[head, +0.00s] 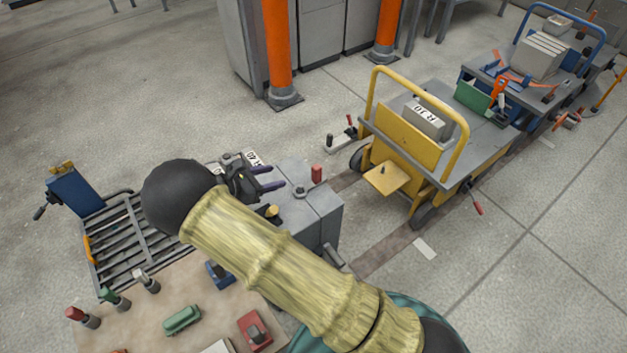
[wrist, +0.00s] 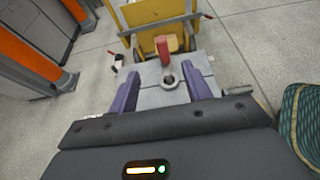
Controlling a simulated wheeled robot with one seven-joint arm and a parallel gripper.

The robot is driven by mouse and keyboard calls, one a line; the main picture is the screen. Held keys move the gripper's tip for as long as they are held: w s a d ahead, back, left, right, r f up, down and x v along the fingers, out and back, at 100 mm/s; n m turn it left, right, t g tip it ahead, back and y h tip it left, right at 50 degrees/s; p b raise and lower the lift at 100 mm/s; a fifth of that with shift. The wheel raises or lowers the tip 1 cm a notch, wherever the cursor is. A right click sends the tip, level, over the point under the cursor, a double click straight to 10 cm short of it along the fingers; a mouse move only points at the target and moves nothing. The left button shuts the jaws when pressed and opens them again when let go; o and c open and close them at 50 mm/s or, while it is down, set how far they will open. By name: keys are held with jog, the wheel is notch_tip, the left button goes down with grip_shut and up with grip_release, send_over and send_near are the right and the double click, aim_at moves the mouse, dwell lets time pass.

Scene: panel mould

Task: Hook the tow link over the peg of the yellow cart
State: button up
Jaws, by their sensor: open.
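The yellow cart (head: 405,135) stands right of centre in the head view, with a grey deck and a small yellow plate at its near end; the cart also shows at the top of the wrist view (wrist: 155,15). A small grey ring-shaped part (head: 299,190), perhaps an end of the tow link, sits on a grey block; the ring also shows in the wrist view (wrist: 170,80). My gripper (head: 284,177) is open and empty over the block. In the wrist view its purple fingers (wrist: 163,73) appear either side of the ring.
A red upright knob (head: 316,173) stands on the grey block (head: 322,208) near the fingertips. A slatted rack (head: 135,235) and a tan board (head: 150,315) with small parts lie left. Orange posts (head: 277,45) stand behind. Open floor separates block and cart.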

jog(key=b, duration=0.2)
send_near(313, 168)
jog(key=x, duration=0.5)
jog(key=shift+w+d+f+b, duration=0.25)
jog(key=shift+d+f+b, duration=0.05)
jog(key=shift+d+b, duration=0.1)
jog(key=b+x, duration=0.1)
jog(key=x, duration=0.3)
jog(key=shift+d, duration=0.1)
grip_shut()
